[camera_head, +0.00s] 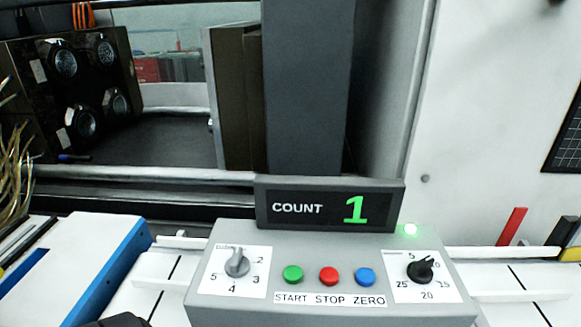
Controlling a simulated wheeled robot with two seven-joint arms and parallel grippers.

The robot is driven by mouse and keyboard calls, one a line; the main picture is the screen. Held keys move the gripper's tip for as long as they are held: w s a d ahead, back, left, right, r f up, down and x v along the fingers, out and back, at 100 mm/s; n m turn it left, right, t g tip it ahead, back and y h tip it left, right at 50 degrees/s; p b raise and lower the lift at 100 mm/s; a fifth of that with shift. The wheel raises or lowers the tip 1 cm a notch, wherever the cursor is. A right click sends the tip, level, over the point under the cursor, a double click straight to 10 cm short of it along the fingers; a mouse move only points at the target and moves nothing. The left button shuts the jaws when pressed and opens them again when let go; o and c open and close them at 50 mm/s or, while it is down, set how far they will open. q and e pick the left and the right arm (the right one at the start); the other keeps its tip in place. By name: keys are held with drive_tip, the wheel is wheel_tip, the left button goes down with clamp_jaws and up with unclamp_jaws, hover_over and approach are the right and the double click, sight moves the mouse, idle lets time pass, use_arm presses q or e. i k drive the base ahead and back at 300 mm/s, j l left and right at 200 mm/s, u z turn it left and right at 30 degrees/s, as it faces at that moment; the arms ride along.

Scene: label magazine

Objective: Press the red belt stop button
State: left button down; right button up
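The red stop button (329,276) sits on the sloped face of a grey control box (325,246), between the green start button (293,275) and the blue zero button (365,276). A label strip below reads START STOP ZERO. A small green lamp (410,230) is lit at the box's upper right. A dark shape (115,321) at the bottom edge, left of the box, may be part of my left gripper; its fingers cannot be made out. My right gripper is out of view. Nothing covers the buttons.
A left dial (236,263) and a right dial (421,270) flank the buttons. A grey post (308,90) rises behind the display. A blue-edged white panel (75,268) lies at the left. A red upright piece (513,226) stands at the right. The space over the buttons is clear.

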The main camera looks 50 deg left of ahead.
sight(329, 275)
drive_tip(key=u, duration=1.3)
